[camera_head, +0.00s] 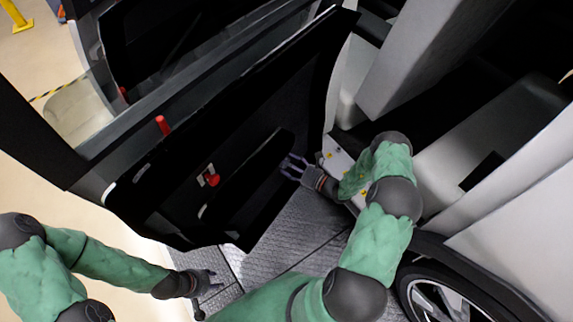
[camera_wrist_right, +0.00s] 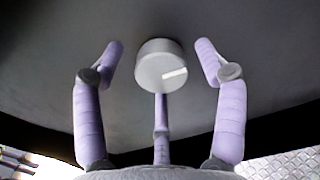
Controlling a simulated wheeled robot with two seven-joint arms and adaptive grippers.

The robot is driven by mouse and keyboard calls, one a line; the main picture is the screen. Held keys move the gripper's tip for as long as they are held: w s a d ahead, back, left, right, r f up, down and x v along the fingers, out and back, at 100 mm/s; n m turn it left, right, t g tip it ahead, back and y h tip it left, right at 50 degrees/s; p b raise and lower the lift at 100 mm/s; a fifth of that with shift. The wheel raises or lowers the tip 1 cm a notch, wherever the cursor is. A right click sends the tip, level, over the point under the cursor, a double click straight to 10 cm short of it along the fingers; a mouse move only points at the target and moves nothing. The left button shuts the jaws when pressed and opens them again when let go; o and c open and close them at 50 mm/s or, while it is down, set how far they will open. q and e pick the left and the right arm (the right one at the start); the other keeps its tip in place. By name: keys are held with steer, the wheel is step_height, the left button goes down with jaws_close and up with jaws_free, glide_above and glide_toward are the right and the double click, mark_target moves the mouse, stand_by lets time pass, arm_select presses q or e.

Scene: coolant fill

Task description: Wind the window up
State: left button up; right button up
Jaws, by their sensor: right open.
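An open black vehicle door (camera_head: 270,100) fills the middle of the head view. A clear pane of window glass (camera_head: 82,112) shows in its frame at the left; I cannot tell how high it stands. In the right wrist view a round grey knob (camera_wrist_right: 158,66) with a white mark sits on a dark panel. My right gripper (camera_head: 287,165) is open beside the door's inner face. Its purple fingers (camera_wrist_right: 160,75) stand apart around the knob, with no clear contact. My left gripper (camera_head: 211,280) is low, apart from the door; its finger state is unclear.
A red knob (camera_head: 162,125) stands on the door's upper edge and a red handle (camera_head: 213,181) on its inner panel. The grey vehicle body (camera_head: 510,195) and a wheel (camera_head: 445,300) are close on the right. A ridged metal floor (camera_head: 290,230) lies below the door.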

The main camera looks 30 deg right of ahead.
steer(key=shift+w+a, duration=0.25)
steer(key=shift+w, duration=0.2)
steer(key=c, duration=1.1)
